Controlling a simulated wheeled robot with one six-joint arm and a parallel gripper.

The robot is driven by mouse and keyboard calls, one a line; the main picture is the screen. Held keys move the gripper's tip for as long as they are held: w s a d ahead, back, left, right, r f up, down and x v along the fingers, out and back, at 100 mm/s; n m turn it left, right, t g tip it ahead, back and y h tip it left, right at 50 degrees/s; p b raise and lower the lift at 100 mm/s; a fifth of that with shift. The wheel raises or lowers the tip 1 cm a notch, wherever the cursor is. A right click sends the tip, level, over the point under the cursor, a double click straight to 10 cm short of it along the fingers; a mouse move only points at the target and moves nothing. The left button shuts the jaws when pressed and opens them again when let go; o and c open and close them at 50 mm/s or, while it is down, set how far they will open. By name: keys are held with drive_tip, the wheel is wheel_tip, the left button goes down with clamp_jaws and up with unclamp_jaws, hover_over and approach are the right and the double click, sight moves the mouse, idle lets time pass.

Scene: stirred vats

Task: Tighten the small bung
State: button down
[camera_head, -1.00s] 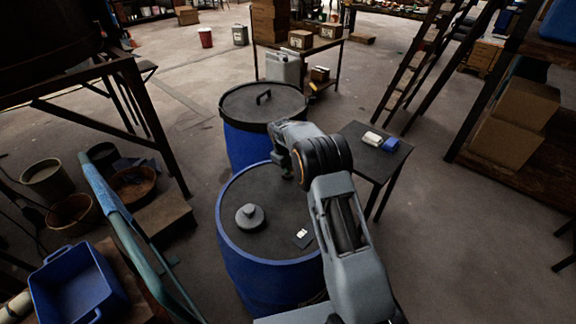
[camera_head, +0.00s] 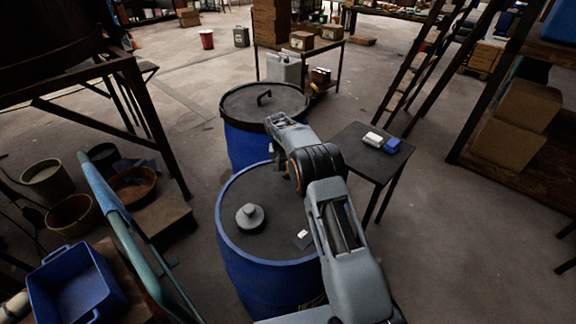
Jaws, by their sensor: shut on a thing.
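The near blue drum (camera_head: 262,277) has a dark flat top. A grey round cap with a raised knob (camera_head: 250,217) sits on its left part, apart from my arm. My gripper (camera_head: 287,173) is low over the far right part of this top, mostly hidden by my wrist. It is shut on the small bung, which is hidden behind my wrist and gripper. I cannot see how far the bung sits in the drum. A small dark card with a white label (camera_head: 302,238) lies on the drum top, beside my forearm.
A second blue drum (camera_head: 245,147) with a handled black lid stands just behind. A small dark table (camera_head: 352,150) at right holds a white and blue item (camera_head: 381,142). A blue tub (camera_head: 78,285) and a slanting blue-green pipe (camera_head: 112,200) are at left. Floor is open beyond the table.

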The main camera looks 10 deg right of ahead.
drive_tip(key=m, duration=0.4)
drive_tip(key=shift+w+m+g, duration=0.1)
drive_tip(key=shift+m+g, duration=0.2)
drive_tip(key=shift+g, duration=0.1)
drive_tip(key=shift+w+a+m+g+y+p, duration=0.1)
drive_tip(key=shift+m+g+y+p, duration=0.35)
drive_tip(key=shift+m, duration=1.55)
drive_tip(key=c, duration=1)
unclamp_jaws()
drive_tip(key=shift+o, duration=0.2)
drive_tip(key=shift+w+r, duration=0.15)
drive_tip(key=shift+r, duration=0.45)
drive_tip(key=p+v, duration=1.2)
drive_tip(key=p, duration=0.2)
drive_tip(key=shift+r, duration=0.3)
